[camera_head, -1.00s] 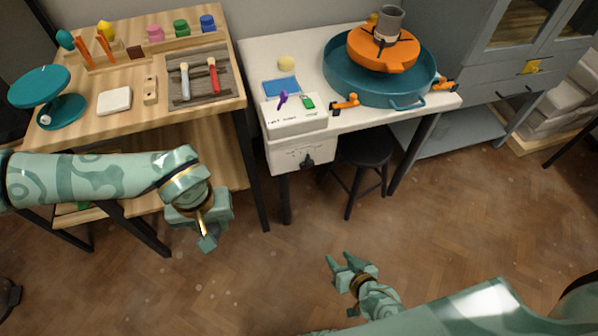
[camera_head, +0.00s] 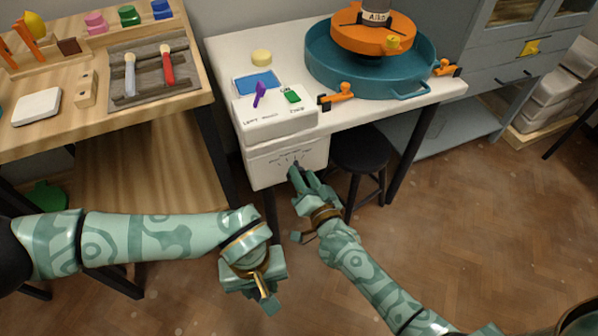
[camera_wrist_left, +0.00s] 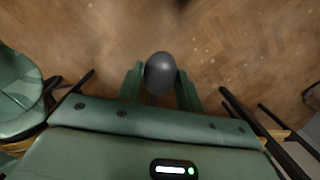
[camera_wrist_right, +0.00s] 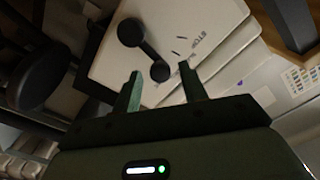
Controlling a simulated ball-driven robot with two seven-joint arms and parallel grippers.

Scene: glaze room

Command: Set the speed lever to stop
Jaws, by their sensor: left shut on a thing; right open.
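The speed lever shows in the right wrist view as a dark lever (camera_wrist_right: 147,48) with two round ends, on a pale control box (camera_wrist_right: 190,25) with "STOP" lettering and tick marks. In the head view the white box (camera_head: 262,165) hangs under the table's front left corner, and my right gripper (camera_head: 303,174) covers most of the lever. My right gripper is open, its fingers (camera_wrist_right: 161,80) pointing at the lever's nearer end; whether they touch it I cannot tell. My left gripper (camera_head: 266,298) is low over the floor, shut on a dark grey rounded thing (camera_wrist_left: 160,73).
The white table (camera_head: 225,60) bears a teal basin (camera_head: 318,70) with an orange wheel, orange clamps and a labelled box (camera_head: 275,122). A black stool (camera_head: 358,150) stands beside the control box. A wooden bench (camera_head: 60,125) is at left. Open floor lies at right.

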